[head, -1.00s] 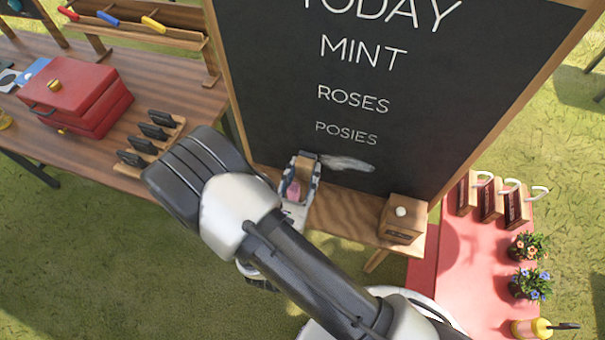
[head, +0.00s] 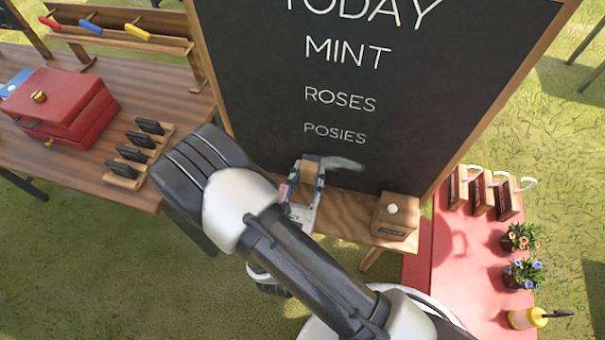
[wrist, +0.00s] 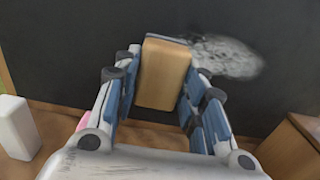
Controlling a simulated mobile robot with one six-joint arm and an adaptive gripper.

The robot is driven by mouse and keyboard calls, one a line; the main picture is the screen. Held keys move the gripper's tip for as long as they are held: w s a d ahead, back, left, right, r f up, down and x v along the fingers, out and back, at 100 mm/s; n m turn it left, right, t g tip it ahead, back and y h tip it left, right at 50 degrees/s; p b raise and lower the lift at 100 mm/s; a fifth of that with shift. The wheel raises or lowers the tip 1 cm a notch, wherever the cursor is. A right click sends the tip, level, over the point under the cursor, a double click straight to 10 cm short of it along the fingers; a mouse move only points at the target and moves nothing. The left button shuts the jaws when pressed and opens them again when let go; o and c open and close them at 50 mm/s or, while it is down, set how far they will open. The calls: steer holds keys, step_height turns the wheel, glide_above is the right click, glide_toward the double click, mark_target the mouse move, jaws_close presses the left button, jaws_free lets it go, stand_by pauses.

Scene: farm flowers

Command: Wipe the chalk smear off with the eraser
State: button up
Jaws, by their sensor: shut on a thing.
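The eraser (head: 311,170) is a wooden block with a thin grey edge at its board end, clearest in the wrist view (wrist: 165,72). My gripper (head: 308,178) is shut on it, with a finger on each side, low on the chalkboard (head: 380,90). The eraser's far end is at the board's dark face; firm contact cannot be told. The chalk smear (head: 344,163) is a pale grey-white patch just right of the eraser. In the wrist view the smear (wrist: 228,57) stretches right from the eraser's upper right edge; any part behind the eraser is hidden.
A wooden ledge (head: 345,207) runs below the board. A wooden box (head: 396,216) stands at its right end. A white block (wrist: 14,128) and a pink thing (wrist: 54,138) are left of my gripper. Chalk lettering (head: 335,133) sits above the smear. A red case (head: 60,105) lies on the left table.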

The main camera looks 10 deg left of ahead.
steer(key=shift+s+d+b, duration=0.2)
steer(key=shift+d+b, duration=0.1)
steer(key=shift+d, duration=3.85)
steer(key=shift+c, duration=0.4)
steer(key=shift+s+d, duration=0.35)
steer(key=shift+d, duration=0.25)
steer(key=shift+c, duration=0.9)
steer(key=shift+r, duration=0.1)
steer(key=shift+w+a, duration=0.25)
steer(key=shift+a, duration=0.75)
steer(key=shift+w+a+p, duration=0.15)
steer(key=shift+a, duration=1)
steer(key=shift+w+a+p, duration=0.1)
steer(key=shift+w+a, duration=0.1)
steer(key=shift+a, duration=1)
steer(key=shift+w+a+p, duration=0.15)
steer(key=shift+a, duration=1)
steer(key=shift+w+a+b, duration=0.15)
steer(key=shift+a+b, duration=0.15)
steer(key=shift+a, duration=3.15)
steer(key=shift+w+r+p, duration=0.1)
steer(key=shift+r+p, duration=0.75)
steer(key=shift+r, duration=0.2)
steer(key=shift+s+d, duration=0.2)
steer(key=shift+d, duration=2.25)
steer(key=shift+s+d, duration=0.15)
steer(key=shift+d, duration=2.25)
